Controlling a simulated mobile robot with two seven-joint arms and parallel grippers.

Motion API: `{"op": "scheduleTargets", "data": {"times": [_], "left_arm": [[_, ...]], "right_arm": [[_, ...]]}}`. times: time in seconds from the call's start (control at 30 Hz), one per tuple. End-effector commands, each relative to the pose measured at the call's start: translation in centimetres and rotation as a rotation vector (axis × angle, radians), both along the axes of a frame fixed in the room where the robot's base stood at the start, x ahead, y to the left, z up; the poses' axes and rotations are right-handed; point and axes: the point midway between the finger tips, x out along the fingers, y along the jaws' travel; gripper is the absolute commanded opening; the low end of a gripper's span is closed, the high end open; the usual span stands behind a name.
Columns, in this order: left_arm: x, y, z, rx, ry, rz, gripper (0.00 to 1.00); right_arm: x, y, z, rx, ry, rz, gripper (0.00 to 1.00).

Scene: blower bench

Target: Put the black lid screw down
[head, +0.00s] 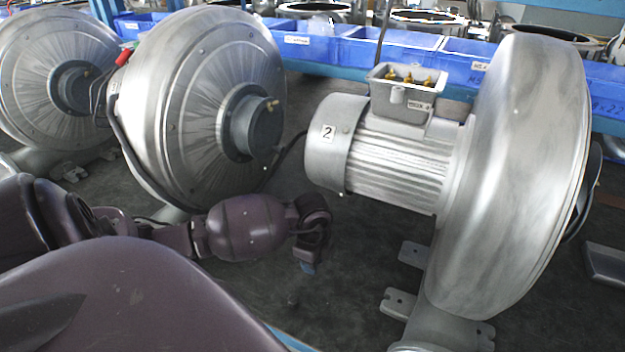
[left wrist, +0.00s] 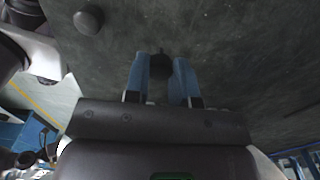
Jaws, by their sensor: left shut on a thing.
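My left gripper (head: 308,268) reaches in from the left, pointing down over the dark bench top in front of the motor labelled 2. In the left wrist view its two blue fingers (left wrist: 163,82) are shut on a small black screw (left wrist: 160,63), whose thin tip points away from the fingers. The fingers hide part of the screw. The head view does not show the held screw clearly. Another dark, rounded piece (left wrist: 88,19) shows on the dark surface in the left wrist view, apart from the gripper. My right gripper is not in view.
The blower (head: 515,180) with its motor (head: 400,160) and open terminal box (head: 410,95) stands to the right. Two more blowers stand at the left, one close behind my arm (head: 200,100). Blue bins (head: 395,48) line the back. Dark surface (head: 345,290) is free before the motor.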

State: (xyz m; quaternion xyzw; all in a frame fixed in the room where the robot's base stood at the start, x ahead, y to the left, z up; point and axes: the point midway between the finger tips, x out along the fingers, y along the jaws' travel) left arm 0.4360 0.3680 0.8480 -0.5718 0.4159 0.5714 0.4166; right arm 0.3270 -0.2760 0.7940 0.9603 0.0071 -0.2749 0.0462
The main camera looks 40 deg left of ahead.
Motion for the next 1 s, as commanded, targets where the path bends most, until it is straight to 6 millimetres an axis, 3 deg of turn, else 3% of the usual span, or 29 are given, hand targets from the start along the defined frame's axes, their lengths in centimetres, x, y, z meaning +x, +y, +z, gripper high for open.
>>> {"op": "scheduleTargets", "data": {"times": [0.23, 0.8, 0.83, 0.97, 1.0], "left_arm": [[-0.1, 0.0, -3.4, 0.000, 0.003, 0.000, 0.00], [-0.1, 0.0, -4.3, -0.001, 0.002, -0.001, 0.00], [-0.1, 0.0, -4.2, -0.001, 0.002, -0.001, 0.28], [0.0, 0.0, -4.2, -0.001, 0.002, -0.001, 0.48], [0.0, 0.0, -4.2, 0.000, 0.001, -0.001, 0.49]], "right_arm": [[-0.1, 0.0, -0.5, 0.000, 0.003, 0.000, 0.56], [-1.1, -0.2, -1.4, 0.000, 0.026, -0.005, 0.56], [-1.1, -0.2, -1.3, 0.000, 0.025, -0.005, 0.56], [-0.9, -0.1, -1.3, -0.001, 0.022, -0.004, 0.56], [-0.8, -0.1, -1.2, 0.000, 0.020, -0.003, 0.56]]}}
